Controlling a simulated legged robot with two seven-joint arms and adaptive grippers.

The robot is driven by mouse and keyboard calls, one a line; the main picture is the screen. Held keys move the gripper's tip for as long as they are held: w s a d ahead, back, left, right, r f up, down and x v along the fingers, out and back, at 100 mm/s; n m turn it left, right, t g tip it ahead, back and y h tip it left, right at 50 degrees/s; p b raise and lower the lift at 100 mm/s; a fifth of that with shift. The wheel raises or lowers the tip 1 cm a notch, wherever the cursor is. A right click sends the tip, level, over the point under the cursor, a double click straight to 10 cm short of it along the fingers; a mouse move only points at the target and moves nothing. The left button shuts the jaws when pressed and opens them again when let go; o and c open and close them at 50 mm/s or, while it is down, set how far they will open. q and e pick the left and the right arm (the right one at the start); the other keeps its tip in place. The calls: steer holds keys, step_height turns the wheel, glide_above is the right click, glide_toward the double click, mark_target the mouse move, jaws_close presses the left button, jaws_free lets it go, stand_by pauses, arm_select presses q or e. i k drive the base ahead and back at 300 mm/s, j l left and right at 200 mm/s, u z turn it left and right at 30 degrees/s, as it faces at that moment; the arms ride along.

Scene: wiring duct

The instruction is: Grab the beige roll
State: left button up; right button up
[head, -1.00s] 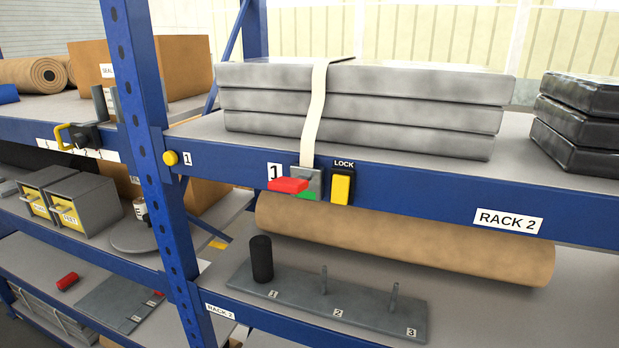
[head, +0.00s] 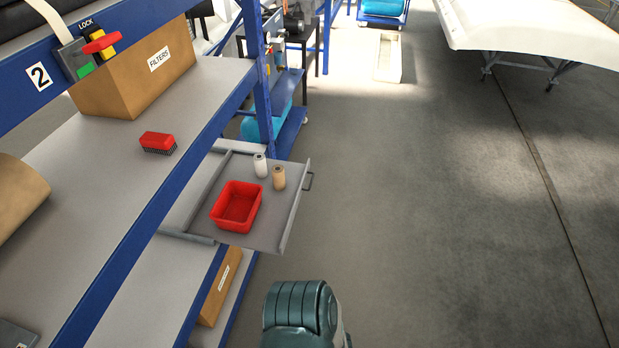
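The beige roll (head: 279,177) stands upright on a grey pull-out drawer (head: 272,232) at the rack's side. A white roll (head: 260,165) stands just left of it, close beside it. A red bin (head: 237,206) sits on the same drawer, nearer to me and to the left. Part of my own arm shows at the bottom middle, below the drawer and apart from it. Neither of my grippers is in view.
The blue rack (head: 150,225) fills the left side. Its shelf holds a red brush (head: 158,142) and a FILTERS box (head: 140,75). The floor right of the drawer is open.

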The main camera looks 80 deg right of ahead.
mark_target(277, 170)
steer(key=z, duration=2.55)
steer(key=i+l, duration=0.25)
steer(key=i+l+u, duration=0.15)
steer(key=l, duration=0.25)
steer(key=i+l, duration=0.3)
steer(key=i+l+u, duration=0.15)
steer(key=l, duration=0.25)
steer(key=i, duration=0.1)
